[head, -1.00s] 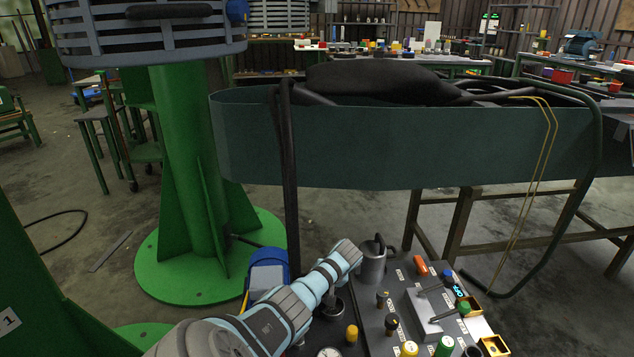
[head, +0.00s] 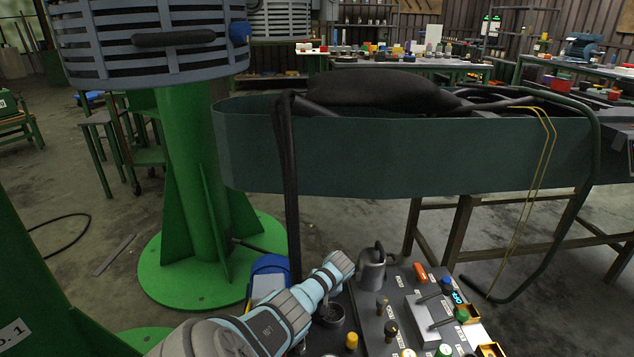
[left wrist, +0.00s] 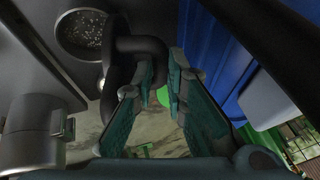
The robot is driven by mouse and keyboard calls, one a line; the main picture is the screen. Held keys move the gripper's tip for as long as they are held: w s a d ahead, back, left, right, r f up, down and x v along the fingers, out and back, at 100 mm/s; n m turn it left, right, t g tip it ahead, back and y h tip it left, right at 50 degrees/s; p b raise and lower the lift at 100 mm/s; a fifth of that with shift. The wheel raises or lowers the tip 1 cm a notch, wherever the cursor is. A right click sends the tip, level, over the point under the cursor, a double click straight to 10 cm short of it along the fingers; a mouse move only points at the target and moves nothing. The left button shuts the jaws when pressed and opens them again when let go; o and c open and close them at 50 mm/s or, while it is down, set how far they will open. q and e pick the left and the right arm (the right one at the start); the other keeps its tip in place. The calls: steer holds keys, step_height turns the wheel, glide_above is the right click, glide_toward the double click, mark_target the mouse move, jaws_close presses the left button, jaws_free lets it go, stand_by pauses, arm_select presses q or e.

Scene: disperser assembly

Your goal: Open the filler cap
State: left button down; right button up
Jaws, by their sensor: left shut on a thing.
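In the head view a round cup-like opening (head: 330,314) sits at the near left of the grey control panel, beside my left arm. The left wrist view shows a round mesh-covered opening (left wrist: 85,33) at the upper left. A black curved piece (left wrist: 140,43) runs from its side to between the fingers of my left gripper (left wrist: 159,75). The teal fingers appear shut on this piece, with floor showing through the gap between them. I cannot clearly tell the filler cap's outline from this black piece. In the head view the fingers are hidden. My right gripper is out of view.
A metal cylinder (head: 371,272) with a black bent pipe stands on the panel just right of my left wrist. A blue object (head: 268,272) is to the left. Several knobs and buttons crowd the panel. A green-based column (head: 190,160) stands farther left.

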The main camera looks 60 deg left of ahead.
arm_select(q)
steer(key=shift+s+a, duration=0.35)
steer(key=shift+s, duration=0.3)
steer(key=c, duration=1.9)
jaws_free()
steer(key=shift+s, duration=0.15)
steer(key=shift+d, duration=0.15)
steer(key=shift+w+r, duration=0.2)
steer(key=v, duration=1.2)
steer(key=shift+w, duration=0.2)
